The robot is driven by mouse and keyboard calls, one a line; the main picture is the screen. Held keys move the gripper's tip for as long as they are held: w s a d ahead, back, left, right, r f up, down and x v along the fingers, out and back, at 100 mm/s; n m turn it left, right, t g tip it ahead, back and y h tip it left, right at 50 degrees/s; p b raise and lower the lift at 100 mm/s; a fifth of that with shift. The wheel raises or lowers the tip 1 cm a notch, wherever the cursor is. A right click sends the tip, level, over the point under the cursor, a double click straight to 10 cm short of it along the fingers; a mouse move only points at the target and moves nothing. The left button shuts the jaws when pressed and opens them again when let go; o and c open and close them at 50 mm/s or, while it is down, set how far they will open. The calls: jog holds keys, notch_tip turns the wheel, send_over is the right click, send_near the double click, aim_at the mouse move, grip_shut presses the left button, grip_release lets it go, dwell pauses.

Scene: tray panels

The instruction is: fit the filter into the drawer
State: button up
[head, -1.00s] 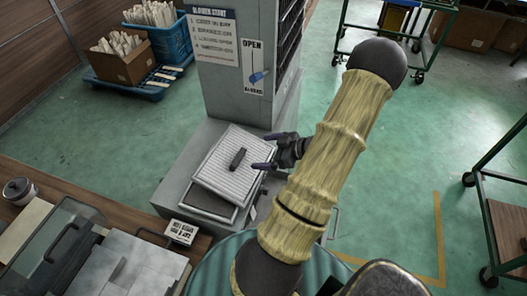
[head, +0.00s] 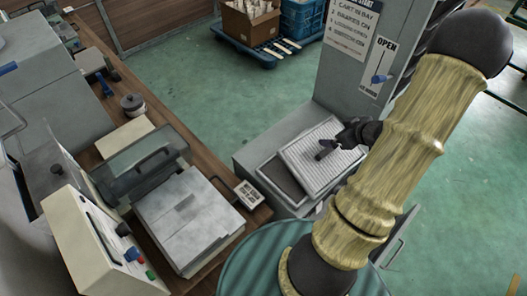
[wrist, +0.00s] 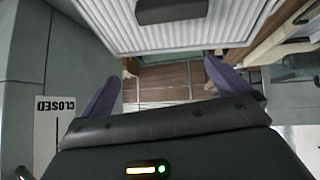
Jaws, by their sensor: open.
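The filter (head: 318,170) is a pale ribbed panel with a dark bar handle. It lies tilted over the drawer (head: 281,180), covering its right part; the dark inside of the drawer shows on the left. The filter does not look flush. In the wrist view the filter (wrist: 250,20) fills the top, with its handle (wrist: 170,11) at the top edge. My gripper (wrist: 162,88) is open and empty there, its purple fingers spread below the filter's near edge. In the head view my gripper (head: 338,144) is by the handle, and its fingers partly overlap it.
The grey column beside the drawer carries a printed notice (head: 350,32) and an OPEN/CLOSED lever (head: 378,79). A wooden bench with a metal box (head: 188,218) and a small label stand (head: 248,194) stands left.

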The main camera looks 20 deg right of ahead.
jog(key=w+a+r+m+g+h, duration=0.1)
jog(key=a+r+g+h, duration=0.15)
jog(key=a, duration=0.35)
jog(key=w+a+r+m+g+h, duration=0.1)
jog(key=w+a+r, duration=0.1)
jog(key=a+r, duration=0.35)
jog(key=s+a+r+m+g+y, duration=0.1)
jog(key=s+a, duration=0.3)
jog(key=a, duration=0.4)
jog(key=s+a+r+g+y, duration=0.1)
jog(key=s+a, duration=0.3)
jog(key=a, duration=0.4)
jog(key=shift+s+a+m+g, duration=0.15)
jog(key=shift+s+m+g, duration=0.2)
jog(key=shift+s+m, duration=0.05)
